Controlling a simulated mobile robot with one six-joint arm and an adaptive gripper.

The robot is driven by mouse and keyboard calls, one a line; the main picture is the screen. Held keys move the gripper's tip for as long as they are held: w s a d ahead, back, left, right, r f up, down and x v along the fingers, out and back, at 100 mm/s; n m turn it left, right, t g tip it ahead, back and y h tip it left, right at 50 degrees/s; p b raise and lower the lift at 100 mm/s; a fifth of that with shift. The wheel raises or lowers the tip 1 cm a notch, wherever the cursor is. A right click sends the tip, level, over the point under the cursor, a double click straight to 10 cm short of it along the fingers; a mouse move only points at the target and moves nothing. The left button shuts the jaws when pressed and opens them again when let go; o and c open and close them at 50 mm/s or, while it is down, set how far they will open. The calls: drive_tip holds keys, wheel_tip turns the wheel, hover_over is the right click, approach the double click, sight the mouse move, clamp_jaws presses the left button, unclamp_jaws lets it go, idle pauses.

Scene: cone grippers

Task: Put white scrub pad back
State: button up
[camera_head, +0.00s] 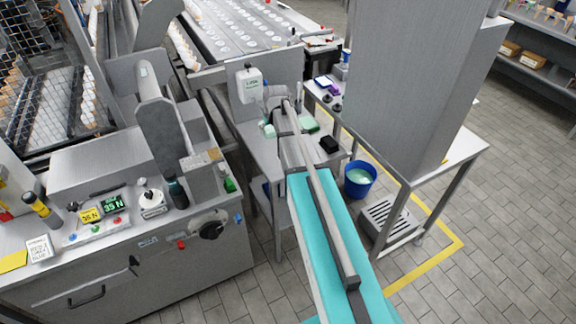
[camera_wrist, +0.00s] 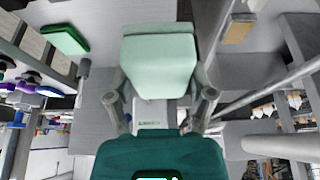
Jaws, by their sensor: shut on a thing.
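The white scrub pad (camera_wrist: 160,62) is a pale, slightly mint block, seen large in the wrist view. My gripper (camera_wrist: 160,82) is shut on it, with one finger on each side. In the head view, a pale pad (camera_head: 269,131) shows beside the end of my arm, over the metal side table. My gripper (camera_head: 270,118) is small there and partly hidden by the arm. I cannot tell from these views whether the pad touches the tabletop.
A green pad (camera_head: 308,124) and a black block (camera_head: 329,145) lie to the right on the table. A soap dispenser (camera_head: 248,85) hangs on the metal panel behind. A blue bucket (camera_head: 360,178) stands on the right.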

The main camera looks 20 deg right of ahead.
drive_tip(key=s+a+f+b, duration=0.3)
drive_tip(key=s+f+b, duration=0.2)
drive_tip(key=s, duration=0.3)
drive_tip(key=shift+f, duration=0.55)
drive_tip(key=shift+d, duration=0.15)
drive_tip(key=w+d+f+b, duration=0.2)
drive_tip(key=d, duration=0.1)
drive_tip(key=w+d+f+b, duration=0.5)
drive_tip(key=d+f+b, duration=0.1)
drive_tip(key=shift+w, duration=0.25)
drive_tip(key=shift+w+d+f+b, duration=0.35)
drive_tip(key=shift+d+f+b, duration=0.15)
drive_tip(key=shift+b, duration=0.1)
